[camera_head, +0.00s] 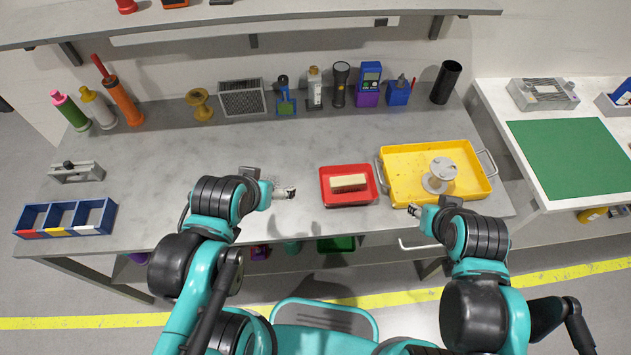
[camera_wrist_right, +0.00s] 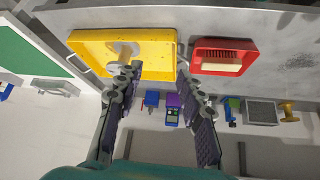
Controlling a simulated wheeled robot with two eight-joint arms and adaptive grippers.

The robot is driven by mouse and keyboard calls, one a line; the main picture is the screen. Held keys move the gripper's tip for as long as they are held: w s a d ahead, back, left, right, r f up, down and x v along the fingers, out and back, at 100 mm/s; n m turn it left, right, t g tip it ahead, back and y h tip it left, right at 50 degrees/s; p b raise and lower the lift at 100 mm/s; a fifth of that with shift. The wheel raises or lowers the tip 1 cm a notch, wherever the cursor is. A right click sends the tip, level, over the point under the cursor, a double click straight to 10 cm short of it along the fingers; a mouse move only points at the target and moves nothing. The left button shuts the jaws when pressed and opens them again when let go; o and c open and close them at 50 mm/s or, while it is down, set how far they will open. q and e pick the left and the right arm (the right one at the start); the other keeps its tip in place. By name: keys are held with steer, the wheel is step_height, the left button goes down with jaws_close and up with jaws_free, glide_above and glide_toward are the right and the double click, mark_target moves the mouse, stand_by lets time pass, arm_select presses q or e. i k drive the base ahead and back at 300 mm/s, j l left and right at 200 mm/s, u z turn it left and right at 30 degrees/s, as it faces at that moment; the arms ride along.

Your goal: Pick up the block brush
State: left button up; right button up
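The block brush (camera_head: 348,183), pale with a wooden-looking top, lies in a red tray (camera_head: 347,201) on the grey bench. It also shows in the right wrist view (camera_wrist_right: 221,65), inside the red tray. My left gripper (camera_head: 288,192) is left of the red tray, apart from it and above the bench; its fingers are too small to judge. My right gripper (camera_head: 413,209) is near the front edge of the yellow tray, right of the red tray. In the right wrist view (camera_wrist_right: 158,75) its two fingers are spread wide with nothing between them.
A yellow tray (camera_head: 398,190) with handles holds a grey spool (camera_head: 439,175). Bottles, a torch (camera_head: 340,84) and other tools line the bench's back. A blue bin (camera_head: 65,217) stands at the left front. The bench middle is clear.

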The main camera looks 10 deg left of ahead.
mark_target(346, 183)
steer(key=l+u, duration=0.2)
steer(key=u, duration=0.15)
steer(key=l+u, duration=0.5)
steer(key=u, duration=0.2)
